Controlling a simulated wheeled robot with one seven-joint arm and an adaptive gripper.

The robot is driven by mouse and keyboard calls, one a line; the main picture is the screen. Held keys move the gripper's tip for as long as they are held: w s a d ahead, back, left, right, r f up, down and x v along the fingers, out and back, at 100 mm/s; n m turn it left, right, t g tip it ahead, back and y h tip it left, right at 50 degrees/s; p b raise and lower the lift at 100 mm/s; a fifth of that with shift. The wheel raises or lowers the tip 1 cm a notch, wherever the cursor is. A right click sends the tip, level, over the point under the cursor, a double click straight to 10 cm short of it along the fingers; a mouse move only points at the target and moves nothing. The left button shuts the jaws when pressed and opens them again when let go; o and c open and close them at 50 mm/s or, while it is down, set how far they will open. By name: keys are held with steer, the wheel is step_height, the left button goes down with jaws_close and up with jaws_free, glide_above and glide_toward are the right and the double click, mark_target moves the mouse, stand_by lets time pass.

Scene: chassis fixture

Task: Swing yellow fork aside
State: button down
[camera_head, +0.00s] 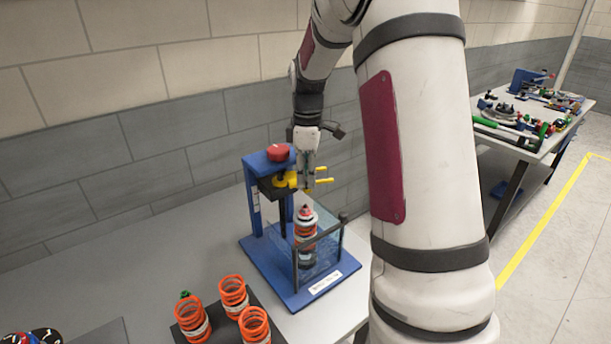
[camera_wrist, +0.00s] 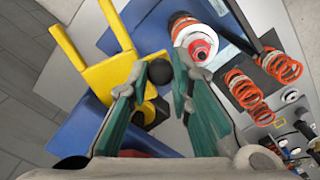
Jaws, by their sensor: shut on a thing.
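The yellow fork (camera_head: 322,181) is mounted on a blue stand (camera_head: 253,185) and sits above a strut with an orange spring (camera_head: 305,228). In the wrist view, the fork's two prongs (camera_wrist: 85,45) extend toward the upper left, beside the strut's red top (camera_wrist: 199,48) rather than over it. My gripper (camera_wrist: 158,78) is shut around a round black knob (camera_wrist: 160,71) next to the fork. In the head view, my gripper (camera_head: 305,172) hangs down at the fork and hides part of it.
A clear guard with dark posts (camera_head: 320,243) stands around the strut on the blue base (camera_head: 300,298). Several orange springs (camera_head: 233,295) stand on a dark mat in front. A red button (camera_head: 278,152) tops the stand. A second cluttered table (camera_head: 535,150) is at the right.

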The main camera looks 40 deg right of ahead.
steer(key=shift+w+d+r+n+p, duration=0.1)
steer(key=shift+w+d+n+p, duration=0.35)
steer(key=shift+n, duration=0.45)
steer(key=shift+w+d+n+p, duration=0.1)
steer(key=shift+w+d+n, duration=0.15)
steer(key=shift+d+n, duration=0.5)
steer(key=shift+a, duration=0.15)
steer(key=c, duration=1.4)
jaws_free()
steer(key=shift+c, duration=0.2)
